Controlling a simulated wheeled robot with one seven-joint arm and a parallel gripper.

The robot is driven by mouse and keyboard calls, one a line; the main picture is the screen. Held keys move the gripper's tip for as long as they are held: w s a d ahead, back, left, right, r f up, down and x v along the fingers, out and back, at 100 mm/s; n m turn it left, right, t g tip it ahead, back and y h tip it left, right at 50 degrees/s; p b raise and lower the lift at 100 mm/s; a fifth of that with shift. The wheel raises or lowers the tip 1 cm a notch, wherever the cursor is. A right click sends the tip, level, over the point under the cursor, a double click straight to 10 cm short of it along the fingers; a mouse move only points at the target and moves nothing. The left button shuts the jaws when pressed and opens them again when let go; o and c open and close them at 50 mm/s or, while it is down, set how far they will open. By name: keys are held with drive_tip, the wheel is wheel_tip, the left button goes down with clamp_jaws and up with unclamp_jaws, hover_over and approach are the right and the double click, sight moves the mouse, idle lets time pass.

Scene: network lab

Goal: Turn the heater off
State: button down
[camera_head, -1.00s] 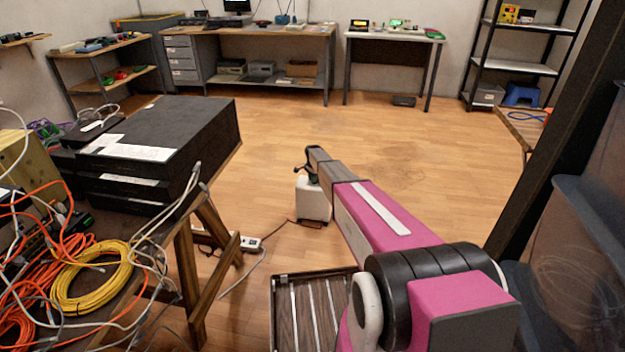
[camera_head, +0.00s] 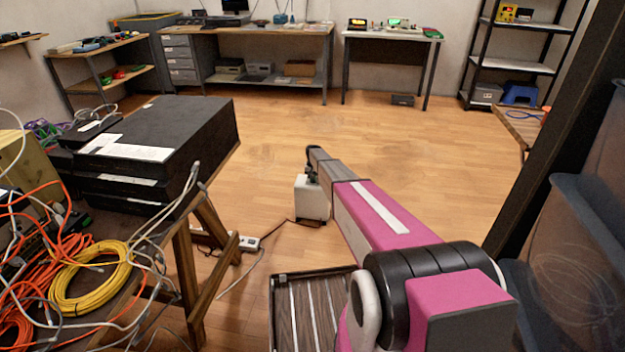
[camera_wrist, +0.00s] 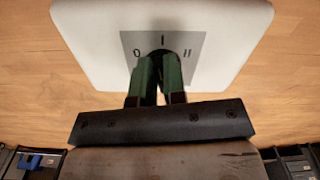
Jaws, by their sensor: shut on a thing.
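The heater (camera_head: 312,203) is a small white box standing on the wood floor, left of the picture's middle in the head view. In the wrist view the heater (camera_wrist: 90,25) shows its white top with a grey dial plate (camera_wrist: 200,45) marked 0, I and II. My gripper (camera_wrist: 160,60) is over the plate's middle, its two green-tipped fingers close together and shut on the heater knob (camera_wrist: 161,48). The knob is mostly hidden between the fingers, so its setting cannot be read. In the head view my gripper (camera_head: 311,172) is at the heater's top.
A power strip (camera_head: 248,243) lies on the floor left of the heater, with a dark cord running to it. A wooden trestle table with black boxes (camera_head: 185,135) and tangled cables (camera_head: 90,280) stands at left. The floor behind the heater is clear.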

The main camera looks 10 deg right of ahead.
drive_tip(key=n, duration=0.4)
drive_tip(key=shift+d+n, duration=0.3)
drive_tip(key=n, duration=0.4)
drive_tip(key=shift+w+d+n, duration=0.15)
drive_tip(key=shift+d+n, duration=0.05)
drive_tip(key=shift+n, duration=0.2)
drive_tip(key=c, duration=1.2)
unclamp_jaws()
drive_tip(key=shift+r, duration=0.1)
wheel_tip(320, 180, up, 11)
drive_tip(key=shift+f, duration=0.15)
